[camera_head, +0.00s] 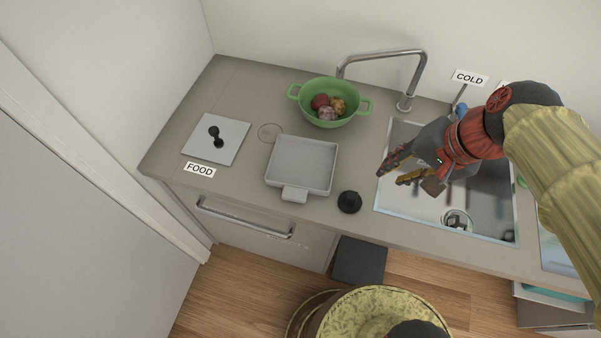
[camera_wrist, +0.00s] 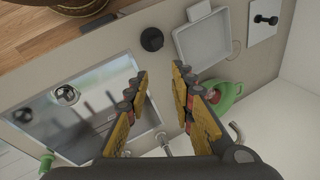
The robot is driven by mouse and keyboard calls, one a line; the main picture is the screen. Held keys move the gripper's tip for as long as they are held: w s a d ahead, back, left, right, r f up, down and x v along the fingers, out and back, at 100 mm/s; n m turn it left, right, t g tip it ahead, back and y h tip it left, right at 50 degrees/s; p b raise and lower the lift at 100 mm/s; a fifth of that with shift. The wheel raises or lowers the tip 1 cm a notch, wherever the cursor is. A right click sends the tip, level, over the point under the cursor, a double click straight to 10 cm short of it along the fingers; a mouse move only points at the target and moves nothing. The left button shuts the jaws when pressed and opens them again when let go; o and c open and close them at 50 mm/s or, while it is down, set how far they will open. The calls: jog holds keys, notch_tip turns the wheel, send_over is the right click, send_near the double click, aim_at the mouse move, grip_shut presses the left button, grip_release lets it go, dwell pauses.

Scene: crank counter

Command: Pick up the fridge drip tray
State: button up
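The drip tray (camera_head: 302,163) is a shallow grey rectangular tray with a short tab at its front edge. It sits flat and looks empty on the counter, left of the sink. It also shows in the wrist view (camera_wrist: 204,40), at the upper right. My gripper (camera_head: 399,174) is above the sink, to the right of the tray and apart from it. In the wrist view the yellow-padded fingers (camera_wrist: 160,82) are spread with nothing between them.
A black knob (camera_head: 349,202) stands between tray and sink (camera_head: 450,219). A green colander (camera_head: 329,104) with fruit is behind the tray. A board (camera_head: 228,138) holding a small black dumbbell-shaped object lies left, by a FOOD label (camera_head: 200,170). The faucet (camera_head: 405,99) rises behind the sink.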

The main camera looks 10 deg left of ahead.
aim_at(330, 143)
jog(key=w+a+f+m+y+b, duration=0.2)
jog(key=w+a+f+m+y, duration=0.1)
jog(key=w+a+f+m, duration=0.1)
jog(key=w+a+f+m+g+y+b, duration=0.1)
jog(key=w+a+f+m+y+b, duration=0.1)
jog(key=w+a+f+m, duration=0.3)
jog(key=w+a+f+m+g+y+b, duration=0.1)
jog(key=w+a+f+m+y, duration=0.3)
jog(key=w+f, duration=0.6)
jog(key=shift+w+a+f+m+y+b, duration=0.1)
jog(key=shift+w+a+m+y+b, duration=0.15)
jog(key=shift+w+a+b, duration=0.25)
jog(key=shift+w+a+f+m+y+b, duration=0.15)
jog(key=shift+w+a+y+b, duration=0.1)
jog(key=shift+a, duration=0.3)
jog(key=b+x, duration=0.1)
jog(key=x, duration=0.2)
jog(key=b+x, duration=0.2)
jog(key=x, duration=0.2)
jog(key=shift+s+a+f, duration=0.1)
jog(key=shift+a+f, duration=0.1)
jog(key=shift+f, duration=0.15)
jog(key=shift+r, duration=0.1)
jog(key=shift+c, duration=0.4)
grip_shut()
